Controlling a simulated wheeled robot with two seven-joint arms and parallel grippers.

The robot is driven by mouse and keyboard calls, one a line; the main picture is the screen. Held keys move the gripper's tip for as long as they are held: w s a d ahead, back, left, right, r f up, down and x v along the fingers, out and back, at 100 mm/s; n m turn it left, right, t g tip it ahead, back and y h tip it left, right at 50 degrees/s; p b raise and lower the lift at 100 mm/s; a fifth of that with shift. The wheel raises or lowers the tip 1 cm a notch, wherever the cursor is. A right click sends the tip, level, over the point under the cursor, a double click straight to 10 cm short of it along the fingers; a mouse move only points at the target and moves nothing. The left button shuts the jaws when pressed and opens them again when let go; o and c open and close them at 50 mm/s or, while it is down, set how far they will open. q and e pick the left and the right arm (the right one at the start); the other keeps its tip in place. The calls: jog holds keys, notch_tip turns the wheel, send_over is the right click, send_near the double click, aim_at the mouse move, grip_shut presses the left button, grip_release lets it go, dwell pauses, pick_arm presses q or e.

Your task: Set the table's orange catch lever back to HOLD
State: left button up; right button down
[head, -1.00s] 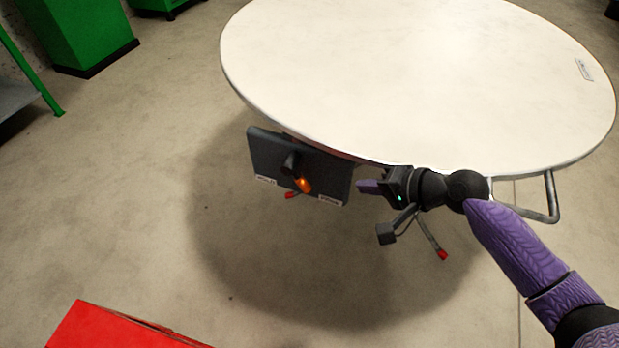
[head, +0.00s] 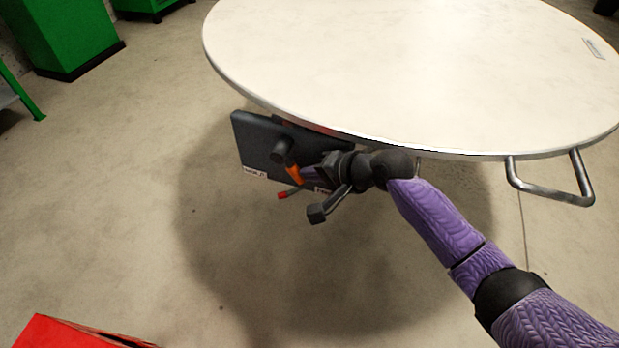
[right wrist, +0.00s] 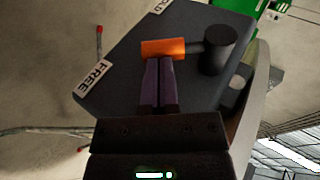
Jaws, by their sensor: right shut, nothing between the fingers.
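A dark panel (head: 252,143) hangs under the table's near rim. Its black pivot knob (head: 283,150) carries the orange catch lever (head: 295,175), also clear in the right wrist view (right wrist: 163,47). The lever points between the labels, nearer FREE (right wrist: 96,78) than HOLD (head: 255,175). The HOLD label is cut off in the right wrist view (right wrist: 157,5). My right gripper (head: 305,173) has its purple fingers together and empty. Their tips (right wrist: 159,60) are at the lever's FREE side, touching or nearly so. My left gripper does not show.
The round white table (head: 400,70) is above the panel, its rim close over my right wrist. A metal handle (head: 550,195) sticks out at right. A red box (head: 70,335) stands at lower left, a green cabinet (head: 65,35) at upper left. The floor between is clear.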

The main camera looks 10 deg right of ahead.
aim_at(303, 181)
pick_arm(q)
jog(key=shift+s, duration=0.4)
pick_arm(e)
jog(key=shift+w+a, duration=0.1)
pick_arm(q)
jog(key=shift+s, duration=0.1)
pick_arm(e)
jog(key=b, duration=0.1)
jog(key=f+t+y+b, duration=0.1)
jog(key=a+f+y+b, duration=0.1)
jog(key=b, duration=0.1)
jog(key=shift+w+f+t, duration=0.25)
jog(key=shift+w+t, duration=0.05)
jog(key=shift+w, duration=0.05)
jog(key=shift+w+a+f, duration=0.2)
jog(key=shift+a+f, duration=0.05)
jog(key=shift+a, duration=0.1)
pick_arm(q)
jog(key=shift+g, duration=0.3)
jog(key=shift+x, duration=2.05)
pick_arm(e)
jog(key=shift+w+a+f, duration=0.2)
jog(key=shift+w+a, duration=0.25)
jog(key=shift+a, duration=0.2)
jog(key=shift+w+a+f, duration=0.2)
jog(key=shift+w+a, duration=0.25)
jog(key=shift+a, duration=0.25)
jog(key=shift+w+a+f, duration=0.2)
jog(key=shift+w+a, duration=0.25)
jog(key=shift+a, duration=0.2)
